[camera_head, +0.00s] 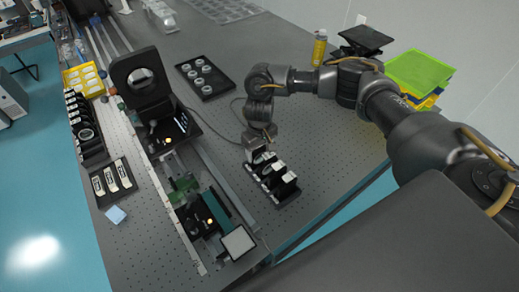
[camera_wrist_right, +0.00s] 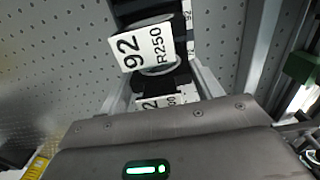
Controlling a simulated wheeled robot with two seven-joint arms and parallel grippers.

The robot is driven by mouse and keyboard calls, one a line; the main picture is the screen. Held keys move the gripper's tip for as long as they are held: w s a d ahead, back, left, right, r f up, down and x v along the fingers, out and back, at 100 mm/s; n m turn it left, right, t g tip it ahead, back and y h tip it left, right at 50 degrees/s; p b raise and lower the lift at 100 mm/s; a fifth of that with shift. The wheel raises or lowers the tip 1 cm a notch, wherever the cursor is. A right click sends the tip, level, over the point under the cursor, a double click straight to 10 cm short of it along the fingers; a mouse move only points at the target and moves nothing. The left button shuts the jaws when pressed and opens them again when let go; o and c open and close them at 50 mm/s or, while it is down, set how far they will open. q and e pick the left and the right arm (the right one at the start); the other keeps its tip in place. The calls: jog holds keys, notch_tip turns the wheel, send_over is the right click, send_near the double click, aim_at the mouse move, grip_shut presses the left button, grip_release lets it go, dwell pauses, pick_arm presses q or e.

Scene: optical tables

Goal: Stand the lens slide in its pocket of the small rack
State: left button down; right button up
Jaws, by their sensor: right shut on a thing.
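The small rack (camera_head: 283,199) is a dark block near the table's front right edge, with several slides with white tops in a row. My right gripper (camera_head: 258,150) is at its far end, shut on a lens slide; its fingertips are hard to make out. A second white label (camera_wrist_right: 155,101) shows at the gripper housing's edge, mostly hidden. I cannot tell which of these the jaws hold, nor how deep it sits in a pocket. My left gripper is out of view.
Left of the rack is a rail with a tall black lens mount (camera_head: 140,78) and a square white screen (camera_head: 238,243). A dark tray with rings (camera_head: 206,78) lies behind. Another slide tray (camera_head: 113,181) is at the left. Bare table lies right of the rack.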

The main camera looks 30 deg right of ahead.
jog(key=shift+f, duration=0.1)
dwell(0.3)
jog(key=o, duration=1.5)
jog(key=shift+r+p, duration=5)
jog(key=shift+p, duration=1)
jog(key=shift+s+f, duration=0.1)
jog(key=shift+s, duration=0.05)
